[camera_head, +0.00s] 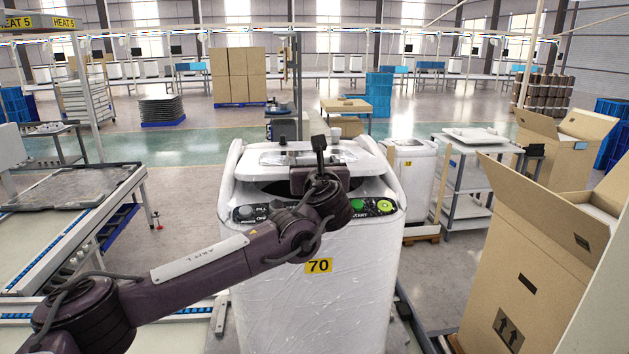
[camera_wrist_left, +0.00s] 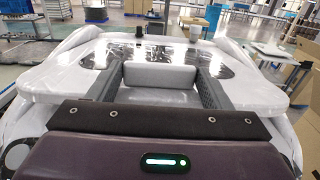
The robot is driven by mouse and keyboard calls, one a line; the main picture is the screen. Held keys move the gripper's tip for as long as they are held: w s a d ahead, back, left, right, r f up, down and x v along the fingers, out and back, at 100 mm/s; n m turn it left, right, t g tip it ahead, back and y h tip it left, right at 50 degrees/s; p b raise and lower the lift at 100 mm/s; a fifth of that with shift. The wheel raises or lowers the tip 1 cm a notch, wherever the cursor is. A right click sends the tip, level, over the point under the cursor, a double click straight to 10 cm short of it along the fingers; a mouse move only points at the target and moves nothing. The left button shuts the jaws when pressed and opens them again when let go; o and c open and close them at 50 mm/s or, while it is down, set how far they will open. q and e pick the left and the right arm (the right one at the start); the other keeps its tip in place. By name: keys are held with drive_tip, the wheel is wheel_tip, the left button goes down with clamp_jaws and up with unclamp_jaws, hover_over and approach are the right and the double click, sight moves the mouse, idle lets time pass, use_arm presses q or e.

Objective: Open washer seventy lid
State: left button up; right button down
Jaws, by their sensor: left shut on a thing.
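The washer (camera_head: 325,290) is white, looks wrapped in clear film and carries a yellow label reading 70. Its white lid (camera_head: 365,160) has a dark glossy panel and appears partly raised at the front, with a dark gap below its edge. My left gripper (camera_head: 316,158) reaches over the control panel to the lid's front edge. In the left wrist view, its two dark fingers (camera_wrist_left: 160,76) are shut on a pale block-like part at the lid's front; the lid (camera_wrist_left: 250,92) spreads out beyond them. The arm hides part of the panel and the opening. My right gripper is out of view.
Open cardboard boxes (camera_head: 530,280) stand close on the right. A grey metal cart (camera_head: 470,175) and another white washer (camera_head: 412,175) are behind them. A conveyor (camera_head: 60,245) runs along the left. A dark post-like device (camera_head: 284,125) stands behind the washer.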

use_arm(q)
drive_tip(key=w+r+p, duration=0.1)
drive_tip(key=w+r, duration=0.2)
drive_tip(key=r, duration=0.4)
drive_tip(key=w+a+r+p, duration=0.1)
drive_tip(key=w+r, duration=0.2)
drive_tip(key=r, duration=0.4)
drive_tip(key=shift+a, duration=0.15)
